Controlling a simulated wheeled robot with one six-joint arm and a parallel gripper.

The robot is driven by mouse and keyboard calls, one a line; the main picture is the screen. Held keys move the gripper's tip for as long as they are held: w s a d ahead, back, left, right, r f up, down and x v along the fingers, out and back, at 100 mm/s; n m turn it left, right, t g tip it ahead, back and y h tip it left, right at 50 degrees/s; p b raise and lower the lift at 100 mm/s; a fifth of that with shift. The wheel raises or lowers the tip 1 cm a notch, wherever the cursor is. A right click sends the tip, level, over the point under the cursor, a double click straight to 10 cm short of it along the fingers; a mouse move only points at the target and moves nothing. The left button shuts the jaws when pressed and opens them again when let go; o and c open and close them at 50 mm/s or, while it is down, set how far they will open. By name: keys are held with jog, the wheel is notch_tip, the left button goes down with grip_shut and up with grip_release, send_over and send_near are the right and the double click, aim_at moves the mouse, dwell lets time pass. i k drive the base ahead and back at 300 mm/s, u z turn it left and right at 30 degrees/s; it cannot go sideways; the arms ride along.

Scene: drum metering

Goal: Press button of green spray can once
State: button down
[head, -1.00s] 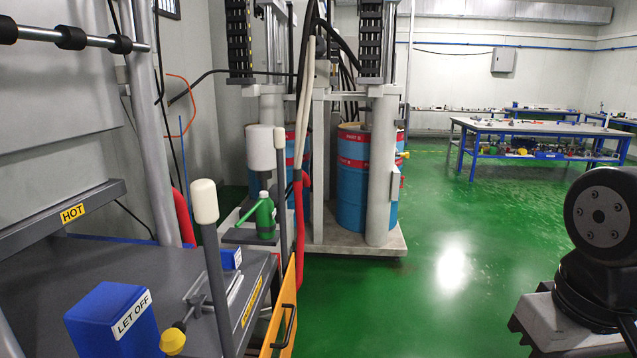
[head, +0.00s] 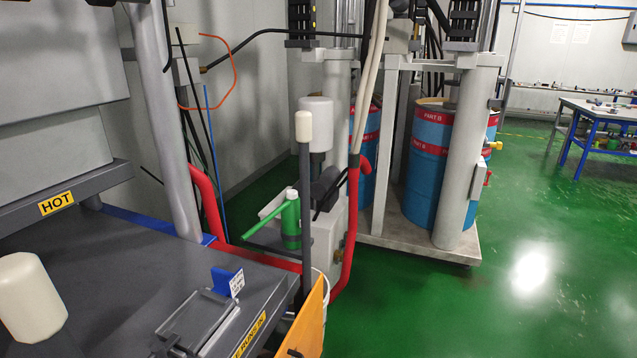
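The green spray can (head: 290,222) stands upright in the middle of the head view, beyond the far end of the grey machine bed. A grey post with a white cap (head: 303,126) stands just right of the can, close in front of the machinery there. My gripper is not in view, so its distance from the can does not show.
A grey bed (head: 110,275) fills the lower left, with a HOT label (head: 57,203) on a ledge. A white knob (head: 30,300) is near at lower left. Blue drums (head: 430,165) stand behind; green floor is open at right.

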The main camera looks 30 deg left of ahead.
aim_at(292, 194)
jog(key=u, duration=0.4)
jog(key=i, duration=1.1)
jog(key=u, duration=0.6)
